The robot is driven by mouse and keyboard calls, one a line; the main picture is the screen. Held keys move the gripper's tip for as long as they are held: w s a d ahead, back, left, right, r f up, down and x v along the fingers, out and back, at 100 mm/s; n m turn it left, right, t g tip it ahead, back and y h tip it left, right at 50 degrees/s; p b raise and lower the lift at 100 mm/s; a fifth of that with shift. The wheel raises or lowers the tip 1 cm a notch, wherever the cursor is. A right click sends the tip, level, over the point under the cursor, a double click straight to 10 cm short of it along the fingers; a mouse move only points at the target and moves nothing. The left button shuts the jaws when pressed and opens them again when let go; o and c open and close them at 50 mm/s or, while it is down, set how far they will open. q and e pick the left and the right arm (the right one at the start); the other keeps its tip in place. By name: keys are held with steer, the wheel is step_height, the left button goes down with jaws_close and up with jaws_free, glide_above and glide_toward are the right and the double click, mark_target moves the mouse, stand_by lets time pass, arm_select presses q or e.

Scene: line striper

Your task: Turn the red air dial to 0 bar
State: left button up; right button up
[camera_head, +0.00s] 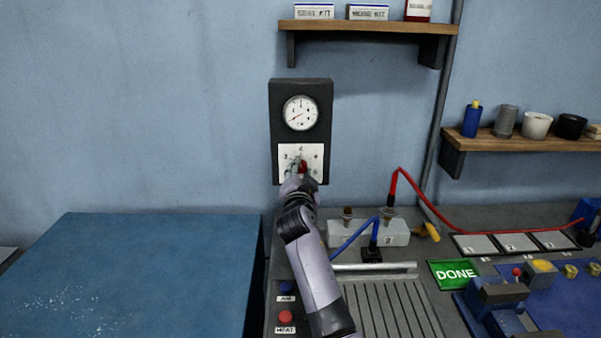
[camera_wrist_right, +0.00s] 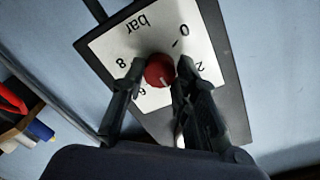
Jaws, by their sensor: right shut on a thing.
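The red air dial (camera_head: 302,167) sits on a white scale plate (camera_head: 313,149) low on a black wall panel (camera_head: 274,130). In the right wrist view the red dial (camera_wrist_right: 159,70) lies between the two fingers of my right gripper (camera_wrist_right: 160,82), which is shut on it. The plate there shows "bar", 0, 2 and 8. A light pointer mark on the dial faces the lower side of that picture, away from the 0. In the head view my right gripper (camera_head: 300,180) covers the lower plate. My left gripper is not in view.
A blue-topped table (camera_head: 140,270) stands at the left. Two wooden shelves (camera_head: 370,27) hang on the wall.

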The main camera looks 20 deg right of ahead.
jaws_close()
